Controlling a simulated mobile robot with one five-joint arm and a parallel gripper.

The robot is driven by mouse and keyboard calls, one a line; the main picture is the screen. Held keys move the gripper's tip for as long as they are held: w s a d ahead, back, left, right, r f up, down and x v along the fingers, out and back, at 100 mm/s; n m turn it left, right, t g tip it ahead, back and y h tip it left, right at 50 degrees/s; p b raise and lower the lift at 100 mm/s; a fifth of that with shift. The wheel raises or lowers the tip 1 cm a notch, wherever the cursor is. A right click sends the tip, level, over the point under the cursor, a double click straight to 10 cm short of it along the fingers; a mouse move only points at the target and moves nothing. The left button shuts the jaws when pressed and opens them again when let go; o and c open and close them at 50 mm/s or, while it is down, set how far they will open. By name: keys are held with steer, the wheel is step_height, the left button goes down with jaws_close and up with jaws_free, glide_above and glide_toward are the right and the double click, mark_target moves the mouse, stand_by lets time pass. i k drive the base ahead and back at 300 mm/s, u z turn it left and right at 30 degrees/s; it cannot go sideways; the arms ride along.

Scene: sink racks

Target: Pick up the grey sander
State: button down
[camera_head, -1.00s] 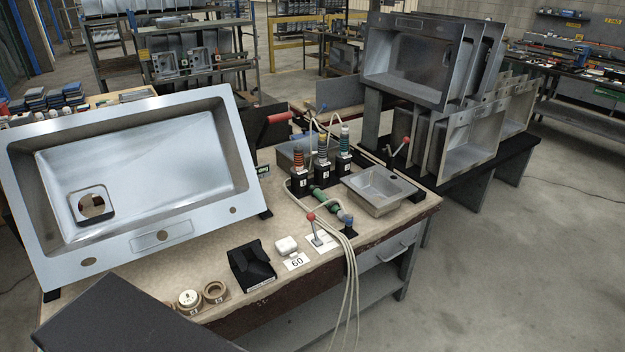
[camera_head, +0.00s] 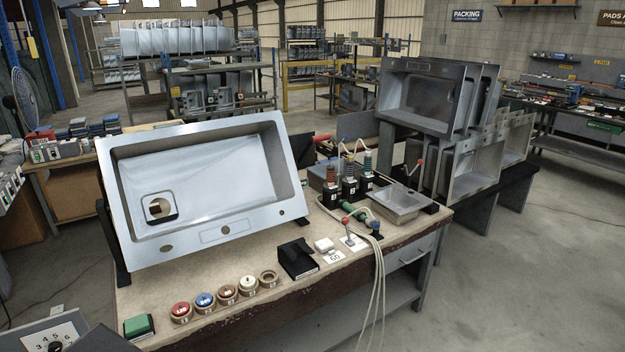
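I cannot clearly make out a grey sander. The workbench (camera_head: 240,318) carries several hand tools with pale hoses. A green-bodied tool (camera_head: 352,212) lies near its middle. A small dark blue-grey piece (camera_head: 376,229) sits by the hoses at the front edge. Three upright tools with dark bases stand behind: one with orange bands (camera_head: 331,184), one with dark bands (camera_head: 349,185), one with teal bands (camera_head: 367,178). Whether any of these is the grey sander I cannot tell. My gripper is not in view.
A large tilted steel sink (camera_head: 205,237) fills the bench's left. A small steel basin (camera_head: 401,203) sits at the right. Round discs (camera_head: 204,301), a black box (camera_head: 298,259) and a green block (camera_head: 138,326) line the front. The floor at right (camera_head: 540,290) is clear.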

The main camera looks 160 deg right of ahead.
mark_target(349, 180)
steer(key=z, duration=2.35)
steer(key=k, duration=0.15)
steer(key=z, duration=3)
steer(key=i, duration=1)
steer(key=z, duration=0.2)
